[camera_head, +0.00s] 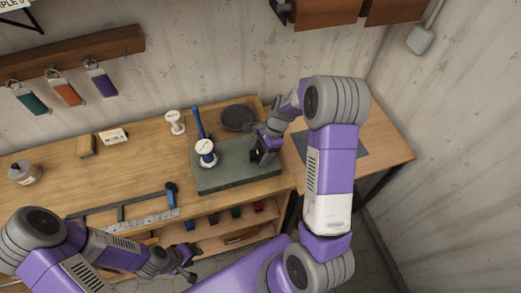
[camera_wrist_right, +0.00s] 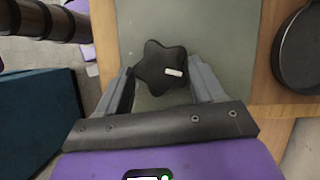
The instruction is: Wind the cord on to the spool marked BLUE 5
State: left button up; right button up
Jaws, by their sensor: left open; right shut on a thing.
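A white-topped spool (camera_head: 206,147) with blue around its lower part stands on the left of a grey-green board (camera_head: 235,180). A blue strip (camera_head: 198,122) runs from behind it toward the back; I cannot tell if it is cord. Any marking is too small to read. My right gripper (camera_head: 262,157) is at the board's right part, shut on a black star-shaped knob. In the right wrist view the knob (camera_wrist_right: 155,62), with a white mark, sits between the fingers (camera_wrist_right: 162,85). My left gripper (camera_head: 188,270) is open and empty, in front of the bench.
Another white spool (camera_head: 175,120) stands behind on the bench (camera_head: 130,180). A dark round disc (camera_head: 237,117) lies behind the board. A small label block (camera_head: 113,136), a jar (camera_head: 25,173) and a ruler (camera_head: 145,221) are at the left. Shelves are below the bench front.

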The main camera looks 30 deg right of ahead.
jog(key=shift+m+t, duration=0.3)
jog(key=shift+m, duration=0.3)
jog(key=o, duration=1)
jog(key=shift+o, duration=0.2)
jog(key=p+v, duration=0.1)
jog(key=v, duration=0.6)
jog(key=shift+r, duration=0.3)
